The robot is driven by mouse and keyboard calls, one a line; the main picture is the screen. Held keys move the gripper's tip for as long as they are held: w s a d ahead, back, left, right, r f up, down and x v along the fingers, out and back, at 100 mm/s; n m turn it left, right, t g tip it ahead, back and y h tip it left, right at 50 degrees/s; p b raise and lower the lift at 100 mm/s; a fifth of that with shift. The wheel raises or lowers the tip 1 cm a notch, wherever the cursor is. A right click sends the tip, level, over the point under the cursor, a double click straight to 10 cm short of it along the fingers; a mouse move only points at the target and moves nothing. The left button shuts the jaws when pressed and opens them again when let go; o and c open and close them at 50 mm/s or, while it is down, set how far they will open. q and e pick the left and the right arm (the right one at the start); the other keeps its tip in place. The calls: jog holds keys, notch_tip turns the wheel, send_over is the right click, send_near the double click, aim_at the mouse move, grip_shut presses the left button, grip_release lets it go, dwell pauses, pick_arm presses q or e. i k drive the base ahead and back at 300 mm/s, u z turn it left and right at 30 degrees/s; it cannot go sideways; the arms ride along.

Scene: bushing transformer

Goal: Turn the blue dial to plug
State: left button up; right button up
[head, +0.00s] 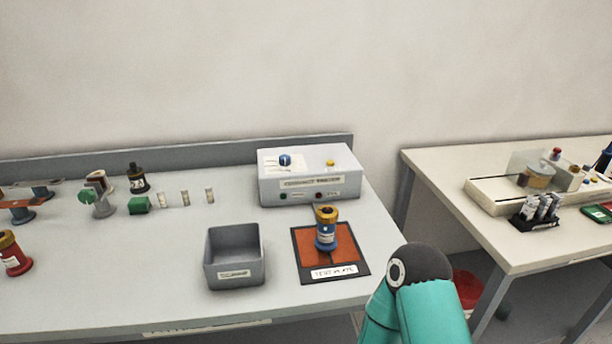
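The blue dial (285,160) sits on the sloped top of a light grey box (330,187) at the back right of the left table. White marking surrounds the dial, but it is too small to read, so I cannot tell its setting. A yellow button (330,163) is to its right on the same box. My teal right arm rises at the lower right, in front of the table's right edge. Its gripper is not visible. My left gripper is not in view. Nothing of mine touches the dial.
A blue bushing with a yellow top (326,228) stands on the orange test plate (343,249) before the box. An empty grey bin (234,277) is left of it. Several small parts and a red bushing (12,254) stand further left. A second table (450,185) is at right.

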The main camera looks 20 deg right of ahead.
aim_at(284, 159)
jog(key=u, duration=0.55)
jog(key=k, duration=1.5)
jog(key=z, duration=0.55)
jog(key=i, duration=1)
jog(key=u, duration=0.1)
